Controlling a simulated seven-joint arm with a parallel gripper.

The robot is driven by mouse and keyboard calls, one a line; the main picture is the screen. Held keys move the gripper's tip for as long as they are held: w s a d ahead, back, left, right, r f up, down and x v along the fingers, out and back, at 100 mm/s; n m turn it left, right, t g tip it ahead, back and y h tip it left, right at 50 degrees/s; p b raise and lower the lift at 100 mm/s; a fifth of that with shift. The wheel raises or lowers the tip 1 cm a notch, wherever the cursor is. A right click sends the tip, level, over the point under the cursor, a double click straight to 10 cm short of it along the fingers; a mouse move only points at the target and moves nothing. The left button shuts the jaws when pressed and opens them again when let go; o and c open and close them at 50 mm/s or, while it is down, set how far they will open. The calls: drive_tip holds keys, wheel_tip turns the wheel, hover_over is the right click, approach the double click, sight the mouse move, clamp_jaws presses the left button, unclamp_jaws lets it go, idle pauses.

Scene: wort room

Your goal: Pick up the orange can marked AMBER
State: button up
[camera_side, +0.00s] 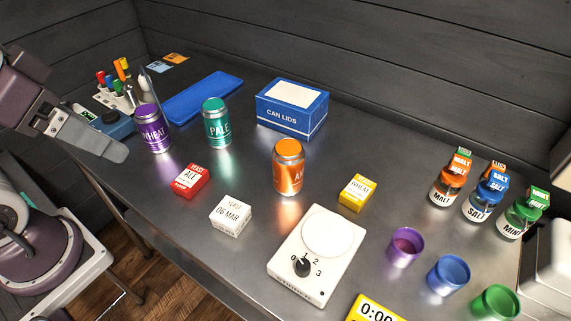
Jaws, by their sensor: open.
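The orange can (288,168) stands upright on the metal table, near the middle of the picture. Its label faces partly away, and only the start of its word, "AM", shows. My gripper (118,152) is at the far left, over the table's left edge, well apart from the orange can. It is open and nothing shows between its fingers. A purple can marked WHEAT (152,129) and a green can marked PALE (217,124) stand upright between my gripper and the orange can.
A blue CAN LIDS box (283,120) stands behind the orange can. A yellow box (357,194), a white box (231,215) and a red box (191,182) lie around it. A white dial device (326,268) lies in front. Jars (486,196) and cups (404,248) are at the right.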

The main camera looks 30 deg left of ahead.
drive_tip(key=w+d+f+n+g+h, duration=0.3)
drive_tip(key=w+d+n+g+h, duration=0.4)
drive_tip(key=w+d, duration=0.25)
drive_tip(key=w+f+n+t+h, duration=0.1)
drive_tip(key=w+f+n+h, duration=0.1)
drive_tip(key=w+f+n, duration=0.1)
drive_tip(key=w+f+n+t+h, duration=0.1)
drive_tip(key=w+f+n+h, duration=0.1)
drive_tip(key=w+f+n, duration=0.2)
drive_tip(key=w+f+n+t+h, duration=0.1)
drive_tip(key=w+f+n, duration=0.3)
drive_tip(key=w, duration=0.4)
drive_tip(key=shift+w+d+f+n+t+h, duration=0.1)
drive_tip(key=shift+w+d+n+t+h, duration=0.15)
drive_tip(key=shift+n, duration=0.2)
drive_tip(key=shift+w+n+t+h, duration=0.1)
drive_tip(key=shift+n+t+h, duration=0.05)
drive_tip(key=shift+n+h, duration=0.25)
approach(300, 183)
drive_tip(key=shift+w+d+f+n, duration=0.15)
drive_tip(key=shift+w+d+f, duration=0.2)
drive_tip(key=shift+f, duration=0.2)
drive_tip(key=shift+w+d+f+n, duration=0.1)
drive_tip(key=shift+w+d+f, duration=0.15)
drive_tip(key=shift+d+f, duration=0.25)
drive_tip(key=x, duration=0.7)
drive_tip(key=shift+w+d+f, duration=0.1)
drive_tip(key=shift+d+f, duration=0.15)
clamp_jaws()
